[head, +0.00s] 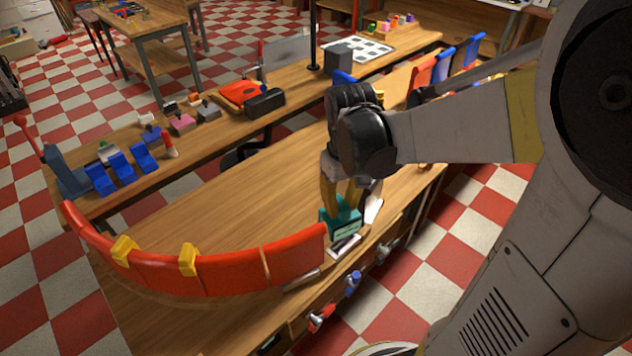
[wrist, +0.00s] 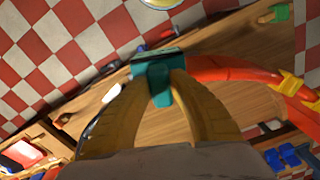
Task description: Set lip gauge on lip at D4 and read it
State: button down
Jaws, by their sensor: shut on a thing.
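My gripper (head: 341,190) is shut on a teal gauge with a pale face (head: 346,231), held just above the wooden bench near its front edge. In the wrist view the gauge (wrist: 158,80) sits between the yellow fingertips of my gripper (wrist: 160,95). The red curved lip (head: 215,277) stands on the bench, with its right end close beside the gauge. In the wrist view the lip (wrist: 225,69) comes up to the gauge's right side. I cannot tell whether they touch. Any D4 mark is not readable, nor is the gauge's reading.
Yellow clips (head: 188,259) sit over the lip. A dark and white small item (head: 345,245) lies below the gauge. Tools (head: 352,283) hang on the bench front. A rear bench (head: 205,135) holds blue holders (head: 120,165) and an orange case (head: 245,92). The bench's middle (head: 235,205) is clear.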

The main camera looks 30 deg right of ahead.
jog(key=shift+r+p, duration=1.4)
jog(key=shift+r, duration=0.55)
